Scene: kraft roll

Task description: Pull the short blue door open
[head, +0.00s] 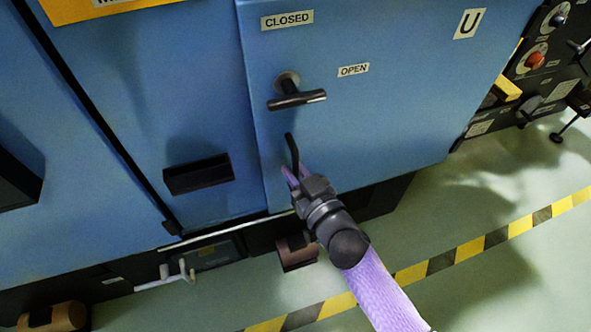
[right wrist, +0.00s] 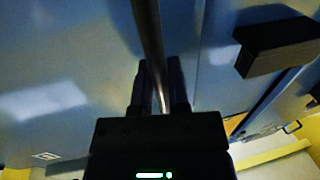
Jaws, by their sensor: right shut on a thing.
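A dark upright pull bar (head: 291,146) sits below the lever. My right gripper (head: 293,174) is shut on the pull bar, whose lower part it hides. In the right wrist view the bar (right wrist: 148,32) runs down between my fingers (right wrist: 160,85). My left gripper is out of view.
A black block-shaped handle (head: 197,174) is on the blue panel to the left; it also shows in the right wrist view (right wrist: 280,45). Control knobs (head: 535,60) are at the right. Green floor with a yellow-black stripe (head: 470,249) lies open in front.

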